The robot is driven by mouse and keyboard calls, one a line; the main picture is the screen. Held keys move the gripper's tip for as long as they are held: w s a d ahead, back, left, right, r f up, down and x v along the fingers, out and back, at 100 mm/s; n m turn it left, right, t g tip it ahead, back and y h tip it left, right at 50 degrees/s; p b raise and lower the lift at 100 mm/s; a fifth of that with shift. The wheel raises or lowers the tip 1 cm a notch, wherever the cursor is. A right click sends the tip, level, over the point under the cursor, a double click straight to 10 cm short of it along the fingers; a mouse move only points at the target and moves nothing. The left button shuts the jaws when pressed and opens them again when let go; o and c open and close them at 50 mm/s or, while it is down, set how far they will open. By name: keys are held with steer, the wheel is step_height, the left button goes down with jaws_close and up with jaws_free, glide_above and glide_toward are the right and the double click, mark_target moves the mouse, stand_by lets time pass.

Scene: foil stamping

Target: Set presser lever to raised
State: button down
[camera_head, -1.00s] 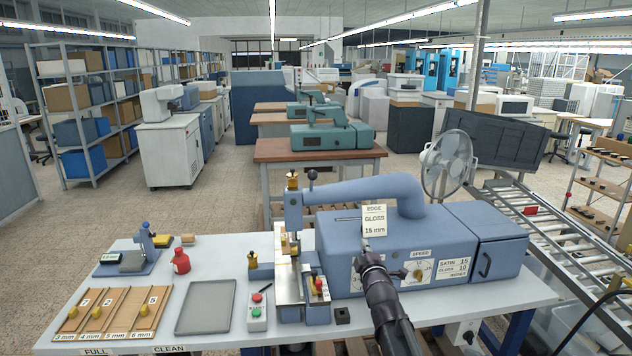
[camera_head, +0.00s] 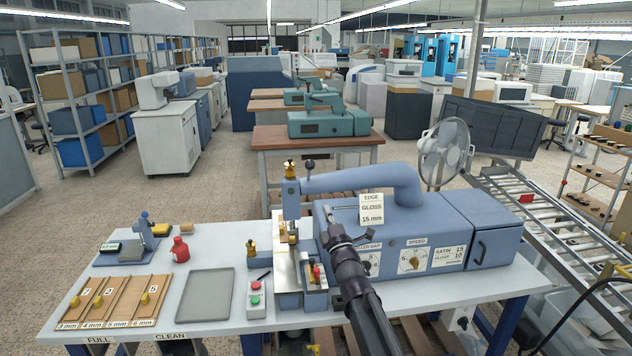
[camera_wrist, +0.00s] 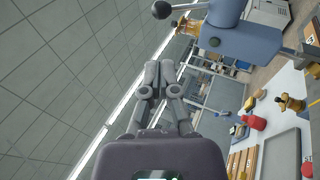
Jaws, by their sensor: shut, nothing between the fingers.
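A blue-grey stamping machine (camera_head: 400,232) stands on the bench. A short lever with a dark ball knob (camera_head: 309,164) sticks up at its pressing head (camera_head: 290,195); I take it for the presser lever. The knob shows in the wrist view at the top (camera_wrist: 161,9), with its rod running right to the blue head (camera_wrist: 240,40). My gripper (camera_head: 328,210) is in front of the machine's body, right of the head and lower than the knob in the picture. In the wrist view my gripper (camera_wrist: 159,68) is shut, empty and apart from the knob.
A card reading EDGE GLOSS 15 mm (camera_head: 371,208) stands on the machine near my arm. A fan (camera_head: 445,155) is behind. Space above the bench's left side is clear.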

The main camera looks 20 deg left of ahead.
mark_target(310, 168)
steer(key=shift+w+a+r, duration=0.1)
steer(key=p+x, duration=0.6)
steer(key=x, duration=0.7)
steer(key=shift+w+a+r, duration=0.1)
steer(key=shift+w+a, duration=0.1)
steer(key=shift+w, duration=0.05)
steer(key=shift+a+r, duration=0.1)
steer(key=shift+a, duration=0.1)
